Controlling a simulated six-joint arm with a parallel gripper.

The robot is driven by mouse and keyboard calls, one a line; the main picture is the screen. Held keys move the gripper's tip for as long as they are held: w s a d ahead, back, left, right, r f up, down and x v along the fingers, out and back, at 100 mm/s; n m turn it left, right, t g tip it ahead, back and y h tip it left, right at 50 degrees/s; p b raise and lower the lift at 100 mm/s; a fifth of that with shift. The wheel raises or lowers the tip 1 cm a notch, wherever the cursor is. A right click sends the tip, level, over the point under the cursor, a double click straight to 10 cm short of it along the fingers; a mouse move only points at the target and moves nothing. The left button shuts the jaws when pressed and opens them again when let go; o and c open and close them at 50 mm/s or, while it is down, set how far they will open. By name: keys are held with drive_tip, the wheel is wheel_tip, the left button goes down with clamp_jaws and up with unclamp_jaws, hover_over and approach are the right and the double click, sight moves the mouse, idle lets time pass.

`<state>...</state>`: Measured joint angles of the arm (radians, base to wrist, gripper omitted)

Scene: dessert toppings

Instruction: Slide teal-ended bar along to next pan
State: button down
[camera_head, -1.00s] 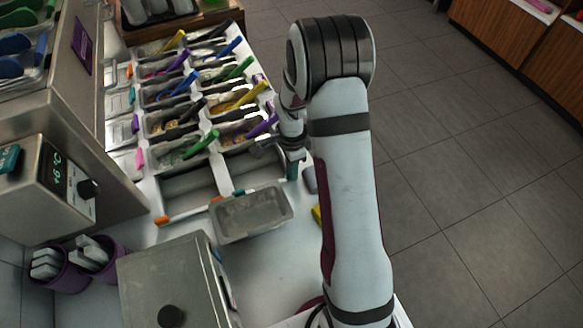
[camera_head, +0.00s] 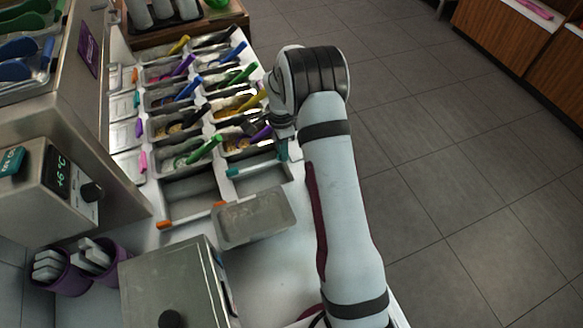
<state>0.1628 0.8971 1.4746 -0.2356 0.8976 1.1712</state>
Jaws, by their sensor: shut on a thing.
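The teal-ended bar (camera_head: 256,163) lies across the right column of the topping rail. Its left teal end shows clear, and its right teal end is just below my gripper. It sits along the near edge of the pan with the purple-handled tool (camera_head: 262,132), with an empty opening (camera_head: 262,182) on its near side. My gripper (camera_head: 282,148) is shut on the bar's right end; the fingertips are small and partly hidden by my wrist.
Filled pans with coloured handles fill the rail's far part. An orange-ended bar (camera_head: 190,214) lies at the near left. A loose empty metal pan (camera_head: 254,218) stands in front of the openings. A steel lidded box (camera_head: 175,285) and purple cups (camera_head: 62,272) are nearer.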

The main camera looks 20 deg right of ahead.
drive_tip(key=w, duration=0.6)
drive_tip(key=c, duration=0.9)
unclamp_jaws()
wheel_tip(320, 180, up, 16)
drive_tip(key=shift+f, duration=0.1)
